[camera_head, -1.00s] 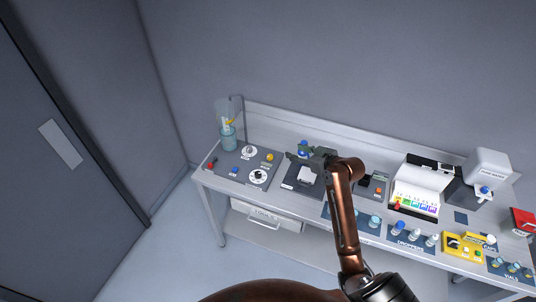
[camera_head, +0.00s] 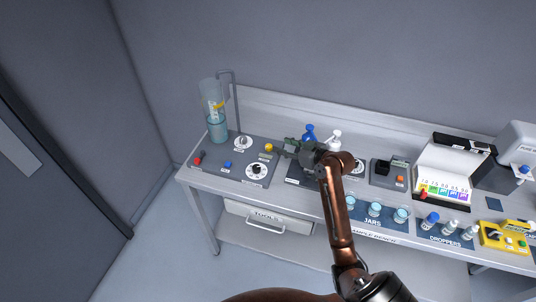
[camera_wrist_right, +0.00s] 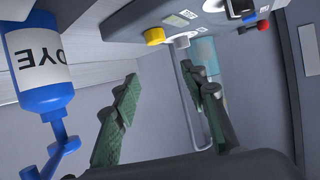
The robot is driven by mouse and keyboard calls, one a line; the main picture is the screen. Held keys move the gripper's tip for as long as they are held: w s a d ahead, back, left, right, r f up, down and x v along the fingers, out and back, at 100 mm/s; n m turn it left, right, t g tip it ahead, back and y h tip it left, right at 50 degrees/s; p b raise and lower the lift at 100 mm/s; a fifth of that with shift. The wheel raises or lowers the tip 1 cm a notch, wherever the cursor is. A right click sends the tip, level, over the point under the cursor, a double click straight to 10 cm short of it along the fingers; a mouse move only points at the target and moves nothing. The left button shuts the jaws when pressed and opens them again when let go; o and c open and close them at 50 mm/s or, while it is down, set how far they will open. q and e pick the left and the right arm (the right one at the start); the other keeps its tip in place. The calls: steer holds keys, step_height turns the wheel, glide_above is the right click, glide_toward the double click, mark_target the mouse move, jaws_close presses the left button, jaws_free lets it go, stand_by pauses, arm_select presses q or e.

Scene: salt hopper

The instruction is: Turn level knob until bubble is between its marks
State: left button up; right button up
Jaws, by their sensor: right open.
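A grey control panel (camera_head: 213,167) sits at the left end of the bench. It carries a yellow knob (camera_head: 269,147), a white knob (camera_head: 243,142) and a round white dial with a dark centre (camera_head: 255,170). A small display or vial (camera_head: 265,157) lies below the yellow knob; I cannot make out a bubble or marks. My right gripper (camera_head: 284,147) is open and empty, just right of the yellow knob and apart from it. In the right wrist view its green fingers (camera_wrist_right: 160,82) point toward the panel, with the yellow knob (camera_wrist_right: 154,36) beyond them. My left gripper is not in view.
A blue dye bottle (camera_wrist_right: 38,60) stands close beside the gripper; a white pump bottle (camera_head: 335,138) is behind the wrist. A clear cylinder (camera_head: 214,110) stands at the panel's back left. Jars (camera_head: 375,209) and droppers (camera_head: 431,218) are to the right.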

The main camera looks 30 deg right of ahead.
mark_target(269, 146)
step_height(269, 146, down, 3)
steer(key=shift+w+b, duration=0.1)
steer(key=shift+b, duration=0.55)
steer(key=shift+w+a+f, duration=0.1)
steer(key=shift+w, duration=0.05)
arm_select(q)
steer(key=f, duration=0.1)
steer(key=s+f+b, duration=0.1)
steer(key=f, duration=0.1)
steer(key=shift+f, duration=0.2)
arm_select(e)
steer(key=x, duration=0.7)
steer(key=shift+w, duration=0.2)
jaws_close()
steer(key=m+h+p, duration=0.2)
steer(key=p, duration=0.2)
steer(key=shift+a+h+p, duration=0.2)
steer(key=shift+h+p, duration=0.1)
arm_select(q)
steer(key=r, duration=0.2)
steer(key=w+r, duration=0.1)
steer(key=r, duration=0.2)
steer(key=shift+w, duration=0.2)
arm_select(e)
steer(key=shift+m, duration=0.3)
